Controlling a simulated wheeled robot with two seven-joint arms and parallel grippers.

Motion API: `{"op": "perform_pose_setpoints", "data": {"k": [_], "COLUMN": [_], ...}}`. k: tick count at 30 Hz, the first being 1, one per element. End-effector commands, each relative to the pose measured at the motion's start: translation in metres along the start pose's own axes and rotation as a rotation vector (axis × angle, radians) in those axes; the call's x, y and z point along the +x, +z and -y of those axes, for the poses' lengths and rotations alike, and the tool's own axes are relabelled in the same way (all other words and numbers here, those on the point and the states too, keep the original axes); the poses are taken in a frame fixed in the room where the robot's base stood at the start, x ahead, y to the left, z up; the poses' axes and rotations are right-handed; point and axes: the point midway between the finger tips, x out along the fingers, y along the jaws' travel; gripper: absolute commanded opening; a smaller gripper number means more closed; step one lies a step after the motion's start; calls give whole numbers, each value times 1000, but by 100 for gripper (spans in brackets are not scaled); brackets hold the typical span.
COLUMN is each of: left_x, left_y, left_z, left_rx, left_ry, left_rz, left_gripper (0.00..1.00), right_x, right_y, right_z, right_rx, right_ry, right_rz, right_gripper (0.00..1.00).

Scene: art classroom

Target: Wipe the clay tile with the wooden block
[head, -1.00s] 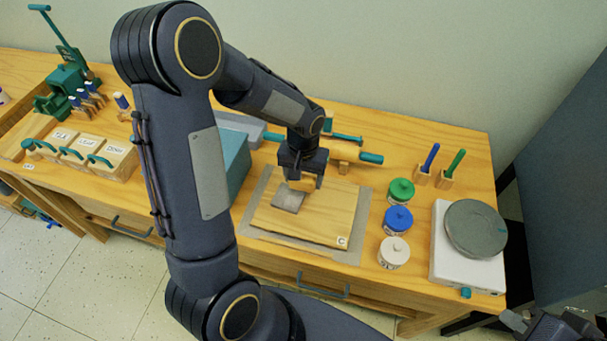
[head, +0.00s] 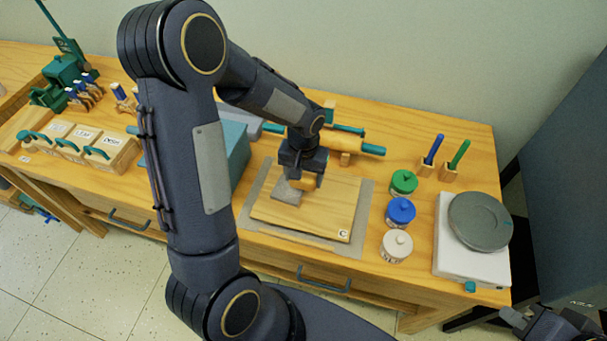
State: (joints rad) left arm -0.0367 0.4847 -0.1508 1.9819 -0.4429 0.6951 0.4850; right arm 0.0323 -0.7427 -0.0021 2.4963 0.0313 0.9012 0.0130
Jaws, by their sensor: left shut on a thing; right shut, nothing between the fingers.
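The clay tile (head: 286,194) is a flat grey square. It lies on the wooden board (head: 318,221), toward the board's back left. My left gripper (head: 304,175) points down over the board and is shut on the small light wooden block (head: 306,182). The block is at the tile's right back edge and hides part of it. I cannot tell whether the block touches the tile. My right gripper (head: 545,324) is shut and empty at the bottom right corner, partly cut off by the frame.
A rolling pin (head: 360,147) lies behind the board. A teal box (head: 234,150) stands left, partly behind my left arm.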

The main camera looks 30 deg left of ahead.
Motion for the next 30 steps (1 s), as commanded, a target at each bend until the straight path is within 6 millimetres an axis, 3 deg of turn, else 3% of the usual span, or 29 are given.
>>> {"op": "perform_pose_setpoints", "data": {"k": [30], "left_x": [21], "left_y": [0], "left_z": [0], "left_rx": [0], "left_ry": [0], "left_rz": [0], "left_gripper": [45], "right_x": [16], "right_y": [8], "right_z": [-7], "right_rx": [0], "right_ry": [0], "right_rz": [0], "right_gripper": [0]}}
